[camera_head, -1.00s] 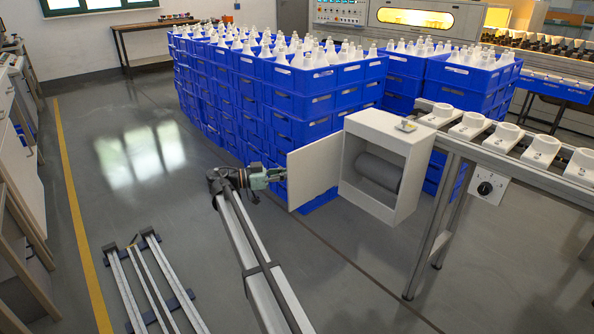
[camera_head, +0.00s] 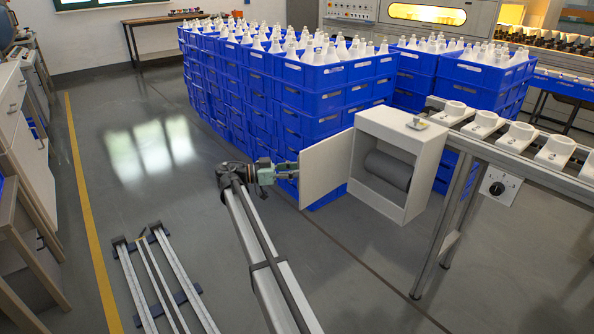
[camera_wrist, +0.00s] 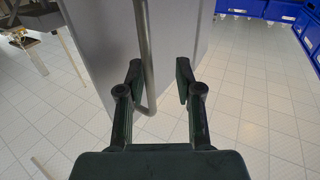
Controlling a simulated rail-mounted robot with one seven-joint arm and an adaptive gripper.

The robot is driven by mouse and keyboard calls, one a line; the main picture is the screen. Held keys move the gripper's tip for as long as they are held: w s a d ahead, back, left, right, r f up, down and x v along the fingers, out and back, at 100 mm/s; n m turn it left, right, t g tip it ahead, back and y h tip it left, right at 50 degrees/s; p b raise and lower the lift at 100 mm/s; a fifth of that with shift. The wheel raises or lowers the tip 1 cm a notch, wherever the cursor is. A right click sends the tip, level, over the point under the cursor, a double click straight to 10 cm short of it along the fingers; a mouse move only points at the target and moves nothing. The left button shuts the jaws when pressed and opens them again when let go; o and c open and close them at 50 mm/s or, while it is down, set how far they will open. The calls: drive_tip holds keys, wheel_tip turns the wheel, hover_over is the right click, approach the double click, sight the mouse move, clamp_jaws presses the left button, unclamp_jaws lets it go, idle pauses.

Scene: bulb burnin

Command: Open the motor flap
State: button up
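The motor flap (camera_head: 325,168) is a pale panel on the left side of a white box (camera_head: 425,160) at the end of the conveyor. It stands swung wide open, and the grey motor cylinder (camera_head: 388,170) shows inside the box. My gripper (camera_head: 292,172) is at the flap's free left edge. In the wrist view the flap (camera_wrist: 100,45) fills the upper middle, with a bent metal bar handle (camera_wrist: 148,85) on it. My gripper (camera_wrist: 158,75) has its fingers apart there. The handle runs between them, nearer the left finger; I cannot tell whether they touch.
Stacked blue crates (camera_head: 290,110) holding white bulbs stand close behind the flap. The conveyor (camera_head: 520,150) with white holders and a knob panel (camera_head: 496,187) extends right of the box. A floor rail (camera_head: 160,275) lies at the left. The grey floor between is clear.

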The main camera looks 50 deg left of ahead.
drive_tip(key=v, duration=1.2)
drive_tip(key=shift+d, duration=0.15)
